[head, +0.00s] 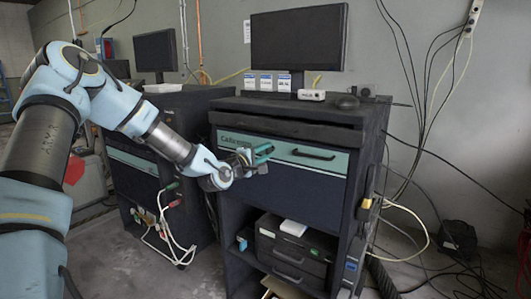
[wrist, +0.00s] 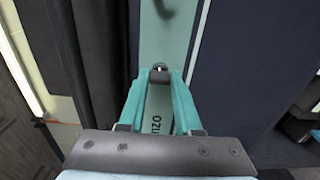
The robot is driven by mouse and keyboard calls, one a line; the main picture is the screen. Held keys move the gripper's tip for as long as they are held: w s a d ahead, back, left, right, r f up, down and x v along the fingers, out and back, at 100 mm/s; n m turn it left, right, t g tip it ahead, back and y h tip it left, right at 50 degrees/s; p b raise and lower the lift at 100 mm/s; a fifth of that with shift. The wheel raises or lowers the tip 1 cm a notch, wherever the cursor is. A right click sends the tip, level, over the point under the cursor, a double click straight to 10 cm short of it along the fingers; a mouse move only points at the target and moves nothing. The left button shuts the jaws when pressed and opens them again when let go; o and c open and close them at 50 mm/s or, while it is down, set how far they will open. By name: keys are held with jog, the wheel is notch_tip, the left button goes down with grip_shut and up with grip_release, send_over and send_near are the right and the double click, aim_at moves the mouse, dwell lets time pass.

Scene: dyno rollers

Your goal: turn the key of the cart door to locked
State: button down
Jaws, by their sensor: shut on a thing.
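The cart (head: 375,140) is a dark cabinet with a door (head: 290,190) that has a teal band (head: 330,160) across its top. The band also shows in the wrist view (wrist: 172,45). The key (wrist: 159,70) is a small dark piece at the band, between my fingertips in the wrist view. My gripper (head: 264,152) is at the left part of the band and shut on the key; it also shows in the wrist view (wrist: 160,76). In the head view the fingers hide the key. Its turned angle is hard to tell.
A dark handle (head: 313,155) sits on the band, right of my gripper. A monitor (head: 298,38) stands on the cart top. Below the door is an open shelf with a drawer box (head: 290,250). A second cart (head: 133,185) stands to the left. Cables hang at the right.

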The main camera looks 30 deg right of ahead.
jog(key=c, duration=0.6)
grip_release()
jog(key=b+v, duration=0.2)
jog(key=v, duration=0.8)
jog(key=shift+s+a, duration=0.15)
jog(key=shift+a, duration=0.25)
jog(key=s+a+f+m+g+y+p, duration=0.1)
jog(key=a+f+m+g+y, duration=0.15)
jog(key=a+f+y, duration=0.5)
jog(key=s+a+f+m+g+y+p, duration=0.1)
jog(key=a+f+m+y, duration=0.25)
jog(key=a, duration=0.75)
jog(key=s+a+r+g+y, duration=0.2)
jog(key=s+a, duration=0.4)
jog(key=a, duration=0.2)
jog(key=s+a+r+m+g+y, duration=0.1)
jog(key=s+a+r+y, duration=0.1)
jog(key=s+a, duration=0.4)
jog(key=a, duration=0.3)
jog(key=shift+s+r+g+y+p, duration=0.25)
jog(key=shift+r+g+y+p, duration=0.05)
jog(key=shift+r+g+p, duration=0.1)
